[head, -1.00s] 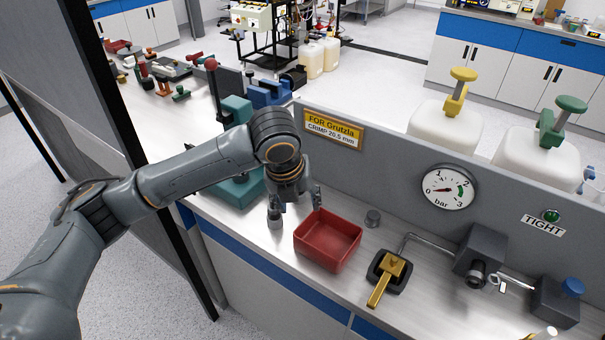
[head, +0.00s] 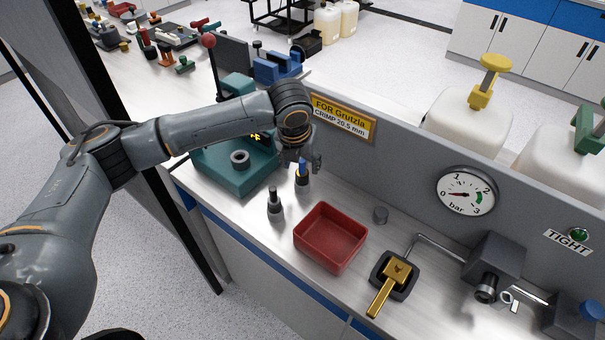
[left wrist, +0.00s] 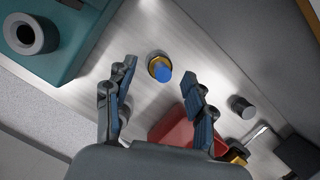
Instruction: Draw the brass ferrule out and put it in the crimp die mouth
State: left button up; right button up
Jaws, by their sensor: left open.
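A brass ring, seemingly the brass ferrule (left wrist: 157,64), sits around a blue-tipped upright piece in the left wrist view. In the head view this blue-tipped piece (head: 302,172) stands on the bench below my left gripper (head: 302,166), and the brass is hard to make out. My left gripper is open, its blue-padded fingers (left wrist: 160,92) spread to either side with the ferrule apart from them, beyond the tips. The crimp die mouth looks to be the grey ring (head: 240,158) on the teal press (head: 232,178), left of the gripper; it also shows in the wrist view (left wrist: 28,34).
A dark-tipped grey post (head: 274,205) stands close in front of the gripper. A red tray (head: 331,237), a small grey cylinder (head: 380,214) and a brass lever valve (head: 392,280) lie to the right. A grey panel (head: 405,165) with a gauge stands behind.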

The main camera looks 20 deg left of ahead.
aim_at(301, 168)
pick_arm(q)
notch_tip(301, 168, down, 2)
jog(key=shift+f+p, duration=0.1)
jog(key=shift+p, duration=0.5)
jog(key=shift+x, duration=1.3)
jog(key=shift+w, duration=0.1)
jog(key=c, duration=1)
grip_shut()
pick_arm(e)
jog(key=shift+w+d+r, duration=0.15)
jog(key=shift+r, duration=0.25)
jog(key=shift+w+d+r, duration=0.1)
jog(key=shift+w+r, duration=0.05)
jog(key=shift+r, duration=0.25)
